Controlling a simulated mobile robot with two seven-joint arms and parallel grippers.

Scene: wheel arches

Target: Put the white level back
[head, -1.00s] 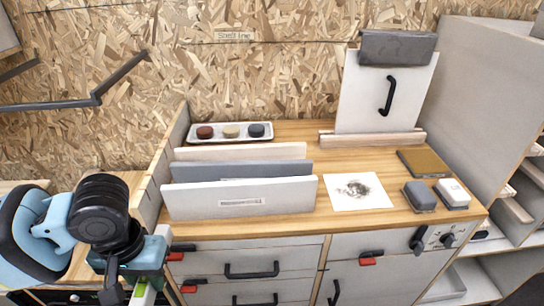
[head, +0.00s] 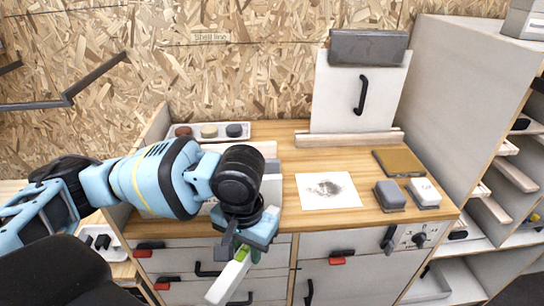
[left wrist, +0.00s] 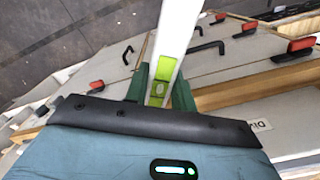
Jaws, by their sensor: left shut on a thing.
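The white level (head: 225,283) is a slim white bar with a green vial. My left gripper (head: 240,250) is shut on it, and the level hangs tilted in front of the bench drawers. In the left wrist view the level (left wrist: 180,38) sticks out from between the dark green fingers of the gripper (left wrist: 160,92). My right gripper is not in view.
The wooden bench top (head: 335,222) holds a smudged white sheet (head: 327,190), a grey block (head: 390,196), a white block (head: 424,193) and a brown pad (head: 399,163). A tray (head: 208,131) with round pieces is at the back. Shelves (head: 515,178) stand at right.

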